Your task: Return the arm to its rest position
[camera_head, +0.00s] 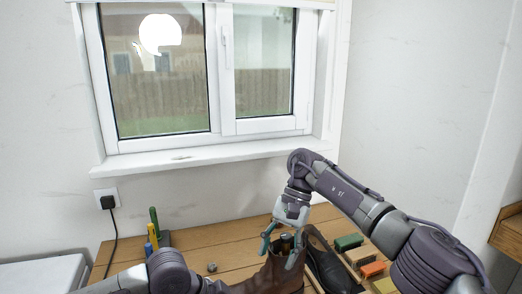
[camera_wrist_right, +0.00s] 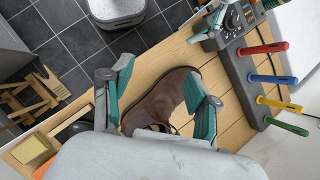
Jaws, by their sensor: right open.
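A brown boot (camera_head: 272,277) stands on the wooden table at the bottom middle of the head view. It also shows in the right wrist view (camera_wrist_right: 160,97), toe toward the top right. My right gripper (camera_head: 284,246) points down at the top of the boot, its teal fingers apart on either side of the boot's upper part. In the right wrist view the open fingers (camera_wrist_right: 163,105) flank the boot; whether they touch it I cannot tell. My left arm enters at the bottom left of the head view; its gripper is out of frame.
A dark shoe (camera_head: 324,262) stands close to the right of the boot. Several brush-like blocks (camera_head: 358,257) lie beyond it. A rack (camera_wrist_right: 245,85) holds colored-handled tools. The wooden table (camera_head: 215,236) has bare room left of the boot. A window sill (camera_head: 200,157) juts out behind.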

